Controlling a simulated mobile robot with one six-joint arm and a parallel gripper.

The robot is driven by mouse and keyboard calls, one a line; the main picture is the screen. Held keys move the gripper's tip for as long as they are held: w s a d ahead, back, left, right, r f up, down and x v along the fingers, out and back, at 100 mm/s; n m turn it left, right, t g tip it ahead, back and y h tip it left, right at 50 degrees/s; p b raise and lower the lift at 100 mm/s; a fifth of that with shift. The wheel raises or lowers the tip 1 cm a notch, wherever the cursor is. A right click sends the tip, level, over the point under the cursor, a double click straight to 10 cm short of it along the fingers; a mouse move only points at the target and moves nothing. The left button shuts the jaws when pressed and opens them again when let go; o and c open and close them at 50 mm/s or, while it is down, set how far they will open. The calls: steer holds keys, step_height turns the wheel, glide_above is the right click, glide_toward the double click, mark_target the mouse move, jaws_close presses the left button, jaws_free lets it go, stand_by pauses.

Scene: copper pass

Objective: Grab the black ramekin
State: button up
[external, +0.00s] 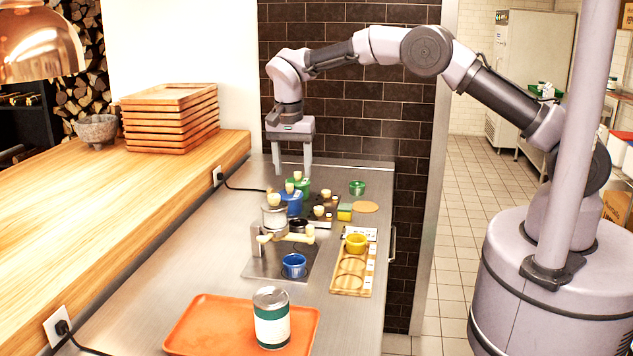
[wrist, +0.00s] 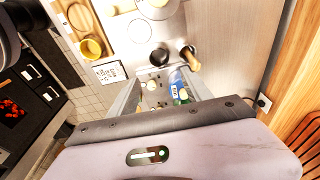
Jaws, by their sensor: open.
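A small dark round dish, apparently the black ramekin (external: 299,225), stands mid-counter in the external view, partly hidden by pale handled things in front of it. In the wrist view a small black round dish (wrist: 159,57) shows beyond the fingertips; it looks like the same ramekin. My gripper (external: 292,172) points down over the far end of the counter, behind the blue and green containers and apart from the black dish. In the wrist view its fingers (wrist: 160,88) are spread, with nothing held between them.
A blue container (external: 291,203) and green container (external: 302,186) stand between my gripper and the black dish. A blue ramekin (external: 294,266) sits on a grey plate. A yellow ramekin (external: 356,243) is on a wooden board (external: 351,284). An orange tray (external: 205,325) holds a can (external: 271,325).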

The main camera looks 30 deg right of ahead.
steer(key=b, duration=0.3)
glide_above(298, 220)
steer(key=s+a, duration=0.2)
steer(key=s, duration=0.1)
steer(key=f, duration=1.1)
steer(key=shift+a+f, duration=0.1)
steer(key=shift+a, duration=0.1)
steer(key=f, duration=0.2)
steer(key=f+b, duration=0.1)
steer(key=f, duration=0.1)
steer(key=w+d+f, duration=0.1)
steer(key=f, duration=0.1)
steer(key=shift+s+r, duration=0.1)
steer(key=shift+r, duration=0.05)
steer(key=shift+c, duration=1)
steer(key=c, duration=0.9)
